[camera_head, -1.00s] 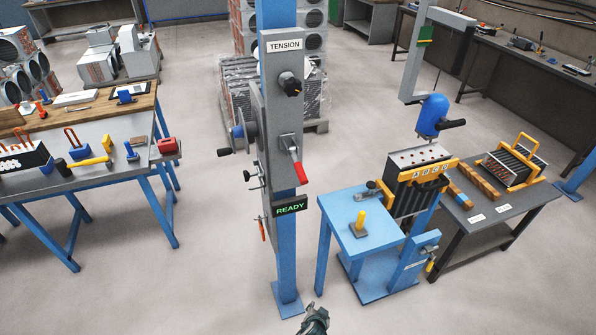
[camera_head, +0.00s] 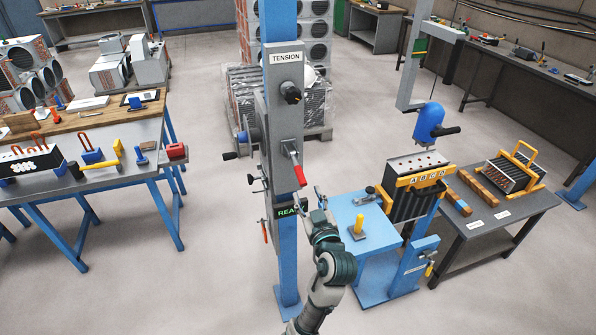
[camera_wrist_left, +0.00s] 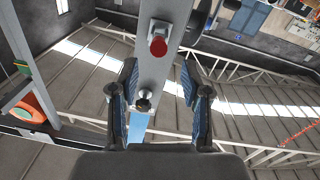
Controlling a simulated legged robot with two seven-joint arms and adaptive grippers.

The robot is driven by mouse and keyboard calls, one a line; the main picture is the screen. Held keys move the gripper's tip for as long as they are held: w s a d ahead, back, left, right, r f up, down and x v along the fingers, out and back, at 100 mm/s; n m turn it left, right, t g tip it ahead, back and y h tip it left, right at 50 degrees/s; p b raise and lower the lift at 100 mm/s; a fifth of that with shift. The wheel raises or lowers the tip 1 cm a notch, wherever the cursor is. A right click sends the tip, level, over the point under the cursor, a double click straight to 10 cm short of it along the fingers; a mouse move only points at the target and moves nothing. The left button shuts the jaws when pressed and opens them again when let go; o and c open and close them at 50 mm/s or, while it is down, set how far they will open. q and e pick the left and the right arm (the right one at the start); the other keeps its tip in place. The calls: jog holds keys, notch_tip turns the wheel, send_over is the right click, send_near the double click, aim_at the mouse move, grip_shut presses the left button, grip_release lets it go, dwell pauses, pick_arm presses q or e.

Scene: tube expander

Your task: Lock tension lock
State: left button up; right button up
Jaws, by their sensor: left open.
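The grey panel labelled TENSION (camera_head: 285,75) is on a blue post. It carries a black knob (camera_head: 291,94) and, lower down, a lever with a red handle (camera_head: 299,176) slanting downward. My right gripper is out of view.
A green-lit sign (camera_head: 286,211) is partly hidden by my left gripper. A blue stand (camera_head: 350,212) with a yellow handle (camera_head: 359,223) is close on the right. A workbench with tools (camera_head: 95,177) is at left. Bare floor lies between bench and post.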

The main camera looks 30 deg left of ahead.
aim_at(299, 172)
pick_arm(q)
jog(key=p+x, duration=0.1)
jog(key=x, duration=0.9)
jog(key=shift+d, duration=0.1)
jog(key=shift+w+a+f, duration=0.1)
jog(key=shift+w+a, duration=0.15)
jog(key=shift+a, duration=0.3)
jog(key=shift+d, duration=0.2)
jog(key=shift+c, duration=0.2)
jog(key=shift+d, duration=0.15)
grip_shut()
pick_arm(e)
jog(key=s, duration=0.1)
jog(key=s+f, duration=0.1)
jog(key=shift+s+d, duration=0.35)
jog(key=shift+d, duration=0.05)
